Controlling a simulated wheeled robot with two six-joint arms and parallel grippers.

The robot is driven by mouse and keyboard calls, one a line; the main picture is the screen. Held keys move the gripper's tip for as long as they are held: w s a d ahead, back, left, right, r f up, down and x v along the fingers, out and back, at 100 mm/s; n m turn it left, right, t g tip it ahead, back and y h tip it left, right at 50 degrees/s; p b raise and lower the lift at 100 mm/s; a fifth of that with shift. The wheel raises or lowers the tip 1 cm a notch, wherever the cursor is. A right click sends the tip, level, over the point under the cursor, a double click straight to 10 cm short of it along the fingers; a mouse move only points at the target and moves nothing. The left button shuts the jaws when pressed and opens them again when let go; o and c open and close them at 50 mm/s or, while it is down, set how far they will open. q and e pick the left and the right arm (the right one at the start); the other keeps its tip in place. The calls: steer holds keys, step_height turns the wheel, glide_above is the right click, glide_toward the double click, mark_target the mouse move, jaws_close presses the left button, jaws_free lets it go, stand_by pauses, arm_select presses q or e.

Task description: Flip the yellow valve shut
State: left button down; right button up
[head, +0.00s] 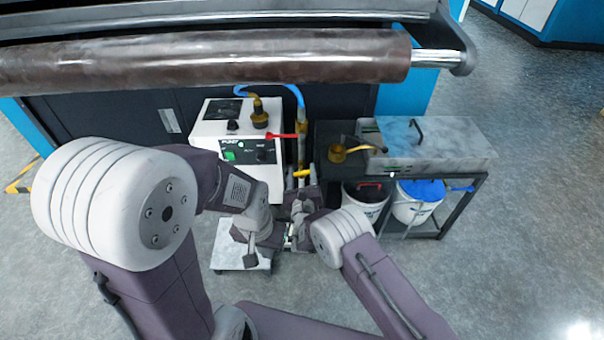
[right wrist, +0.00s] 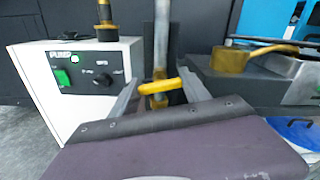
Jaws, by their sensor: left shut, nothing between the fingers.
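The yellow valve handle (head: 303,173) sits on a vertical brass pipe (head: 301,150) right of the pump box, lying crosswise to it. The right wrist view shows the handle (right wrist: 160,86) nearly level, slightly tilted. My right gripper (head: 302,187) is open just in front of the valve. In the right wrist view, its fingers (right wrist: 160,94) stand apart on either side of the handle; I cannot tell whether either touches it. My left gripper (head: 250,259) is shut and empty, lower and left of the valve, over a white platform.
The white pump box (head: 233,180) stands left of the pipe. A red lever (head: 283,136) sits above the yellow handle. A dark bench (head: 437,184) with a metal box (head: 440,142) and brass cup (head: 338,154) is at right, buckets below. A large brown roll (head: 200,60) spans the top.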

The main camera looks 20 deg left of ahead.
steer(key=shift+m, duration=1.6)
steer(key=o, duration=1.4)
steer(key=shift+c, duration=0.2)
steer(key=shift+s, duration=0.15)
steer(key=p+v, duration=0.4)
steer(key=v, duration=0.5)
